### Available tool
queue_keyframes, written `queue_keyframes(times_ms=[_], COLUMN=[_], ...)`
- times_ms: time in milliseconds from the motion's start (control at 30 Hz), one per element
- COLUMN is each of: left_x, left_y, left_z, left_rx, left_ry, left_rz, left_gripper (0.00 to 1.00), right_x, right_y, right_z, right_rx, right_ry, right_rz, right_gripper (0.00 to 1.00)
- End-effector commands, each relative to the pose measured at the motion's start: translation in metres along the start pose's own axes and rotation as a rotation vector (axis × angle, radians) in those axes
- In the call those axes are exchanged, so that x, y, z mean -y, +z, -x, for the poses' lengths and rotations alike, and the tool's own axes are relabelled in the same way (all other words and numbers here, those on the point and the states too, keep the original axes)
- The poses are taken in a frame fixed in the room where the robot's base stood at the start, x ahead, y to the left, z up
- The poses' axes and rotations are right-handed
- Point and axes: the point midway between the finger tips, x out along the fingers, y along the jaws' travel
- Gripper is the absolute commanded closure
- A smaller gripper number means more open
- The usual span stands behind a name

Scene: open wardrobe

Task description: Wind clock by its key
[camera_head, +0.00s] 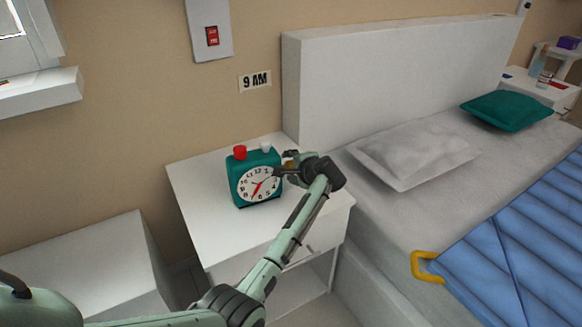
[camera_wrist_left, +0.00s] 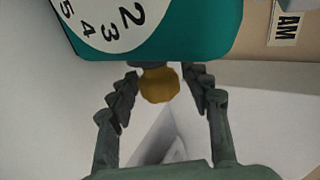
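The teal clock (camera_head: 240,178) stands upright on the white nightstand, its white dial facing the front, with a red button (camera_head: 239,152) and a pale button (camera_head: 265,147) on top. Its side and dial also show in the left wrist view (camera_wrist_left: 205,38). A golden key (camera_wrist_left: 160,86) sticks out of the clock's right side on a dark shaft. My left gripper (camera_wrist_left: 162,88) is at that side with its fingers on either side of the key. The fingers are open, with narrow gaps to the key. My right gripper is not in view.
The nightstand top (camera_head: 205,203) is otherwise clear. The bed with a white headboard (camera_head: 385,75) and a pale pillow (camera_head: 410,153) stands at the right. A "9 AM" sign (camera_head: 255,81) and a panel with a red switch (camera_head: 211,36) are on the wall.

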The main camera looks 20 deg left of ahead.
Motion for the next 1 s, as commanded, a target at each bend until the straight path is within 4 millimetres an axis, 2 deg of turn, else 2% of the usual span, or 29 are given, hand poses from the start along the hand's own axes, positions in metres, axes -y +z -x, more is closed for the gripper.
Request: queue_keyframes(times_ms=[367, 733, 1000], left_x=[0.0, -0.001, 0.0], left_y=[-0.001, -0.001, 0.0], left_z=[0.004, 0.061, 0.075], left_rx=[-0.002, -0.002, 0.001], left_ry=[0.0, 0.0, 0.0], left_rz=[0.0, 0.001, 0.0], left_gripper=[0.45, 0.45, 0.45], right_x=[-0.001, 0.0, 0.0], right_y=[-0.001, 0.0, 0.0], right_z=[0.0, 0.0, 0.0], right_rx=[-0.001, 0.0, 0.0], right_ry=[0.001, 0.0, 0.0], right_rz=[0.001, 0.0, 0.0], right_gripper=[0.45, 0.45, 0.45])
